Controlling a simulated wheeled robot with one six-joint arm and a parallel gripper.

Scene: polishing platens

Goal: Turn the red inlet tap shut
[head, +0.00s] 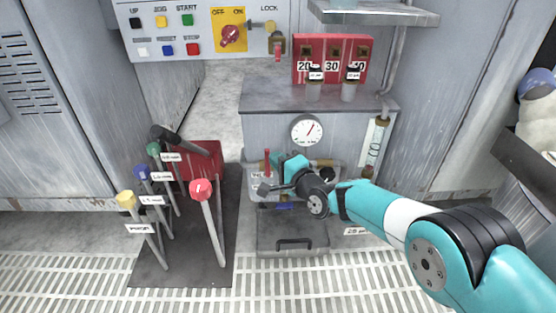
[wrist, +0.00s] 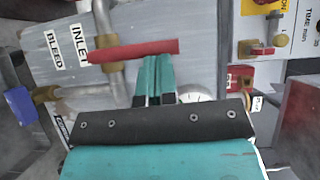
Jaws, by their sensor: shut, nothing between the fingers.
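The red inlet tap (wrist: 125,50) has a long flat lever, and in the wrist view it runs across the picture beside the INLET label (wrist: 80,42). In the head view the red lever (head: 267,162) stands upright on the panel below the gauge. My gripper (wrist: 157,62) is shut and empty. Its fingertips are at the lever's right part in the wrist view, close to its edge; I cannot tell whether they touch it. In the head view my arm reaches in from the right and hides part of the panel.
A blue tap (wrist: 18,104) sits by the BLEED label (wrist: 53,50). A round gauge (head: 308,130) is above the panel. Several tall levers, one with a red knob (head: 201,190), stand to the left. A drawer-like box with a handle (head: 294,242) is below.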

